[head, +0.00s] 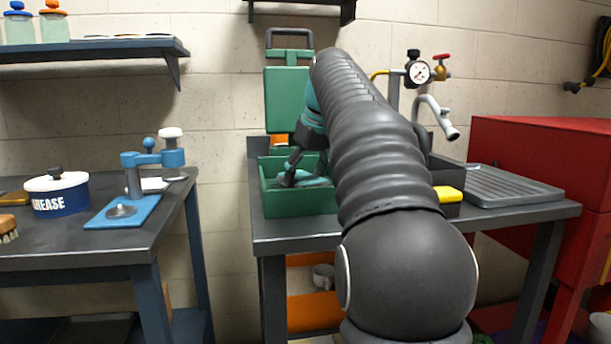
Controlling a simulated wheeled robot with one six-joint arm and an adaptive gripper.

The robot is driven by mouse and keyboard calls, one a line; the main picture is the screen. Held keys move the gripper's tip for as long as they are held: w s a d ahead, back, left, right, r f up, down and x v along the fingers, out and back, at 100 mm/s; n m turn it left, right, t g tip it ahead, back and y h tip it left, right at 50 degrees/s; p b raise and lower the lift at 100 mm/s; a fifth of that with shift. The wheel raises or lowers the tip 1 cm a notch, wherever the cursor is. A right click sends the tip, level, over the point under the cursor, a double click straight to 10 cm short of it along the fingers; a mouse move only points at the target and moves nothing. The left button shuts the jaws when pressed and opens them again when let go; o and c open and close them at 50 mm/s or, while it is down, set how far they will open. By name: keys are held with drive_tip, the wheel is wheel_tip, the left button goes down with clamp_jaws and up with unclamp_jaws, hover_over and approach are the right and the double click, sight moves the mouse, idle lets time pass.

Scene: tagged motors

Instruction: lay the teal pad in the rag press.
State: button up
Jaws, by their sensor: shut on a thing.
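My gripper (291,176) reaches down into an open green box (299,204) on the right-hand bench, partly hidden by my arm. It is shut on the teal pad (316,182), which shows only in part at its fingertips, inside the box walls. Whether the pad touches the box floor I cannot tell. A blue hand press (118,213) with a blue arm, a round grey disc on its base and a white knob stands on the left-hand bench, apart from my gripper. I cannot tell for sure which of these is the rag press.
The green box's lid (287,98) stands upright behind it. A yellow block (449,195) and a grey ribbed tray (513,184) lie to the right, near a tap (437,115). A grease tin (57,192) stands on the left bench. A gap separates the benches.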

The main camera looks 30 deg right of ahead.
drive_tip(key=o, duration=1.2)
drive_tip(key=shift+f, duration=0.1)
drive_tip(key=p+v, duration=0.4)
drive_tip(key=v, duration=0.8)
